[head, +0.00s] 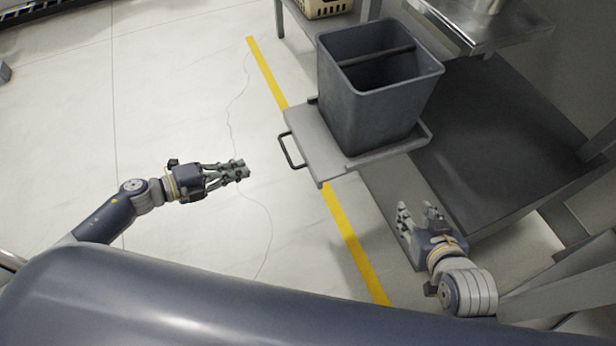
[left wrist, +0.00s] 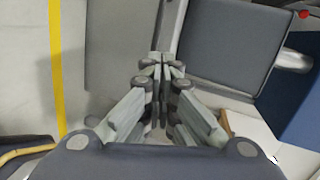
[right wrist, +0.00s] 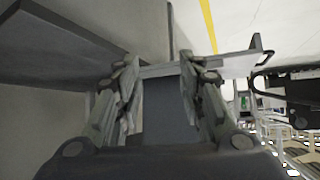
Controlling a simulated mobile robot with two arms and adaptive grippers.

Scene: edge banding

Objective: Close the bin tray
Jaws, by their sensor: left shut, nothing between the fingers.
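The grey bin tray (head: 315,145) is pulled out from the workbench, with a dark handle (head: 288,151) on its left edge. A dark grey bin (head: 360,110) stands upright on it. My left gripper (head: 243,170) is shut and empty, left of the handle and apart from it. Its closed fingertips (left wrist: 162,62) show in the left wrist view. My right gripper (head: 418,208) is open and empty, below and right of the tray, apart from it. In the right wrist view the tray and its handle (right wrist: 258,47) show beyond the open fingers (right wrist: 165,75).
A dark lower shelf (head: 500,130) of the metal bench lies right of the tray, with bench legs at the far right. A beige basket (head: 325,8) sits at the top. A yellow floor line (head: 350,235) runs under the tray.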

